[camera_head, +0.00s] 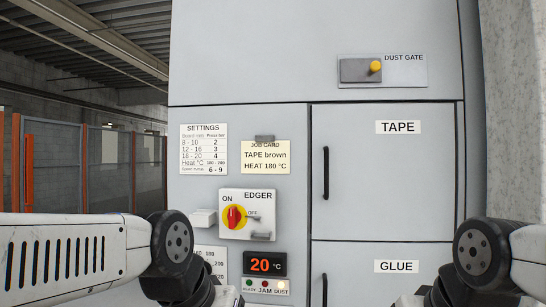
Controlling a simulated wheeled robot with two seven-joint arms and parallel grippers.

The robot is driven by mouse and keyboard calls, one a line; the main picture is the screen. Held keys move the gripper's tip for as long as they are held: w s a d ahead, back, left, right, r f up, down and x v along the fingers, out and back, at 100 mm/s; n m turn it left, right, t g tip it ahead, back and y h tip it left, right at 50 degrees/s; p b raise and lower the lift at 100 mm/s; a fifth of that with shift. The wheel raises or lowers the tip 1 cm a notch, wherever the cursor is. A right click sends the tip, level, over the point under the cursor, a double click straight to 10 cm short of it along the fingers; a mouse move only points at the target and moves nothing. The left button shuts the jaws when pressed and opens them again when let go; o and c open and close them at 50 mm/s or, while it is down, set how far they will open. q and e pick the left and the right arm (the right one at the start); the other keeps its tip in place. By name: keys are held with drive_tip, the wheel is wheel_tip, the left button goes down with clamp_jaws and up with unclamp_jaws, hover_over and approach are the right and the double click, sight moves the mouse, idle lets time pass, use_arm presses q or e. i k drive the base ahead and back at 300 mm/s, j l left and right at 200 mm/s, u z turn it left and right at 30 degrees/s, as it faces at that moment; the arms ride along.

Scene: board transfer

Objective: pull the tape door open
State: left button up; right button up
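The tape door (385,180) is a grey panel on the right half of the machine, marked with a white TAPE label (398,127). It is shut, flush with the cabinet front. Its black vertical bar handle (326,173) is on the door's left side, and no gripper touches it. My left arm comes in from the left and my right arm from the right, both bending down at the bottom edge. Neither gripper's fingers can be seen in the head view.
Below is the glue door (375,287) with a similar handle (324,290). To the left are the edger switch (235,216), a job card (265,157), a settings sheet (204,150) and a temperature display (265,264). A dust gate slide (382,71) is above. A concrete pillar (513,110) stands close at right.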

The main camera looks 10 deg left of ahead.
sight(381, 172)
drive_tip(key=j+u, duration=0.1)
drive_tip(key=j, duration=0.35)
drive_tip(key=i+j, duration=0.15)
drive_tip(key=j, duration=0.3)
drive_tip(key=i+j+u, duration=0.15)
drive_tip(key=j, duration=0.3)
drive_tip(key=j+u, duration=0.1)
drive_tip(key=j, duration=0.35)
drive_tip(key=i+j, duration=0.15)
drive_tip(key=j, duration=0.3)
drive_tip(key=i+j+u, duration=0.15)
drive_tip(key=j, duration=0.3)
